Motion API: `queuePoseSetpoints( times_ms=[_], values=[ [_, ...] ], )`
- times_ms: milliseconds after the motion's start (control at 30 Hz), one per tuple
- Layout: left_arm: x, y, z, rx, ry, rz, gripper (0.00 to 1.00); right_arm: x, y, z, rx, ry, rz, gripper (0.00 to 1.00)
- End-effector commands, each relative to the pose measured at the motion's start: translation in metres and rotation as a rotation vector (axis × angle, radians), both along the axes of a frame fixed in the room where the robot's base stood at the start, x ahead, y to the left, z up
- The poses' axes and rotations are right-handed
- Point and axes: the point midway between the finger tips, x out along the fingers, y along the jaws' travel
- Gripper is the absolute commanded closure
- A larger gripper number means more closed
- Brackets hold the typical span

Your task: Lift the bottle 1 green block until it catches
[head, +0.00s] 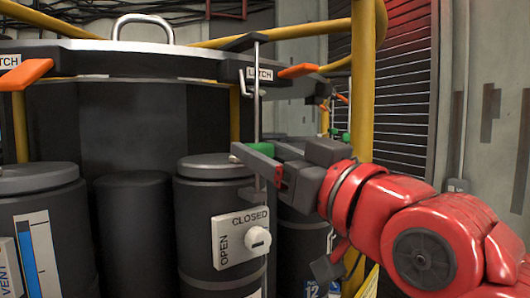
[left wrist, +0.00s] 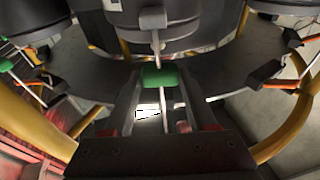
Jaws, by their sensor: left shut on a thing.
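The green block (head: 239,150) sits on a thin vertical rod (head: 257,118) in front of a dark bottle (head: 205,190). It also shows in the left wrist view (left wrist: 160,77), at the tips of my fingers. My left gripper (head: 272,167) is shut on it, and its dark fingers hide much of the block in the head view. In the left wrist view the gripper (left wrist: 160,98) has one finger on each side of the rod. A grey hook (head: 246,84) is beside the rod higher up, below the LATCH label. My right gripper is not in view.
An orange latch handle (head: 297,71) juts out at the rim above, with another (head: 27,74) at far left. A yellow post (head: 362,90) stands close behind my arm. A white panel with a knob (head: 240,238) is below the gripper. Another green block (head: 345,138) is farther back.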

Motion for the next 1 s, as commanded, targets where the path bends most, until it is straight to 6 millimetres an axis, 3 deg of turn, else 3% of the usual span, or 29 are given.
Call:
queuePoseSetpoints(
  times_ms=[33, 100, 367, 1000],
  values=[
    [0.000, 0.001, 0.000, -0.001, 0.001, 0.001, 0.91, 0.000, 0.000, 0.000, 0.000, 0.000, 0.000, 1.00],
    [0.000, 0.001, 0.000, -0.001, 0.001, 0.001, 1.00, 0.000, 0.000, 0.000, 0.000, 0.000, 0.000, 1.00],
    [0.000, 0.001, 0.002, -0.001, 0.001, 0.002, 1.00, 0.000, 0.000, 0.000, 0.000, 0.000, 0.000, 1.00],
    [0.000, 0.000, 0.035, 0.000, 0.000, 0.001, 1.00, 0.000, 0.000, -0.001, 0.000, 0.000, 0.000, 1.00]
  ],
)
